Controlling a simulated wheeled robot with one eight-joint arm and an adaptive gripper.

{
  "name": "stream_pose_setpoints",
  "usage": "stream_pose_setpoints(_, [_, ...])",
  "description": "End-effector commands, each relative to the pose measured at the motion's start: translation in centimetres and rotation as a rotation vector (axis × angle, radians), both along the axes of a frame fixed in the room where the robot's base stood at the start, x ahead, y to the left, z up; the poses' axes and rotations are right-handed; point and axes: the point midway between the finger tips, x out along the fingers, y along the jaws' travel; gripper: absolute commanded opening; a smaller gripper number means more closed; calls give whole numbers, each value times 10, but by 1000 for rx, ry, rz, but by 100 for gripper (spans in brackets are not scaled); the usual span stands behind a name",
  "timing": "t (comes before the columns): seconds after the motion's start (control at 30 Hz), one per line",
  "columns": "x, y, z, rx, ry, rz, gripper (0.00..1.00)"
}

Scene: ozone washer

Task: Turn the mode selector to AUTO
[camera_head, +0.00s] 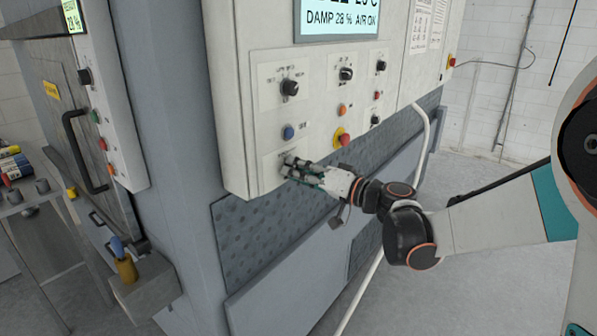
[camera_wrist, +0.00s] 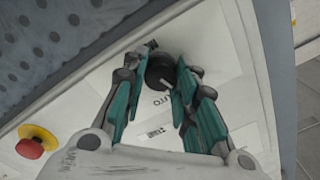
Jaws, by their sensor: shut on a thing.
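The mode selector is a dark round knob (camera_wrist: 160,70) on a pale label plate, seen in the wrist view. The word AUTO (camera_wrist: 160,100) is printed beside it, upside down there, with another, unclear label near it. My gripper (camera_head: 292,166) reaches the lower left plate of the control panel in the head view and mostly hides the knob there. In the wrist view its two teal fingers stand on either side of the knob, shut on it. A pale line shows on the knob's edge, but its exact setting is hard to tell.
A red and yellow emergency button (camera_head: 341,137) sits just above and right of my gripper, with a blue button (camera_head: 288,132) directly above. Other knobs, such as the upper left one (camera_head: 289,87), are higher. A display (camera_head: 338,18) tops the panel.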

Motion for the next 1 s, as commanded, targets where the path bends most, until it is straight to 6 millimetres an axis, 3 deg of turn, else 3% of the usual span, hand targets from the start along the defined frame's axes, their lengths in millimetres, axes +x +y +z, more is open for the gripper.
stream_pose_setpoints(1.0, [0, 0, -1, 393, 504, 0, 3])
